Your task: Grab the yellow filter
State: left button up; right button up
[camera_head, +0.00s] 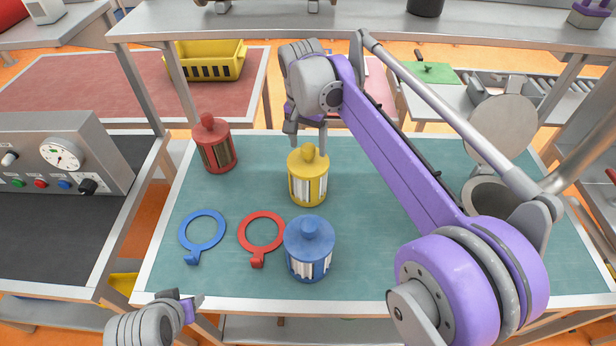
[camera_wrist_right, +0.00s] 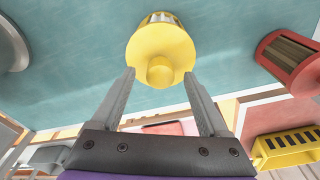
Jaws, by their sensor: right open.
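The yellow filter (camera_head: 308,185) stands upright on the teal table top, its round knob on top. It also shows in the right wrist view (camera_wrist_right: 160,35), with its knob towards me. In the right wrist view, the two fingers (camera_wrist_right: 159,75) are spread to either side of the knob, with the filter body beyond the tips. I cannot tell whether they touch it. My left gripper (camera_head: 192,301) is at the bottom left, by the table's front edge; its jaws do not show clearly.
A red filter (camera_head: 215,147) stands to the left and a blue filter (camera_head: 309,252) in front. A blue ring (camera_head: 187,231) and a red ring (camera_head: 243,233) lie flat. A round housing with a raised lid (camera_head: 501,130) is at right. A yellow crate (camera_head: 209,62) sits behind.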

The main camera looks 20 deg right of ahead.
notch_tip(320, 180, down, 2)
jog(key=shift+w+d+f, duration=0.1)
jog(key=shift+w, duration=0.05)
grip_shut()
dwell(0.3)
dwell(1.1)
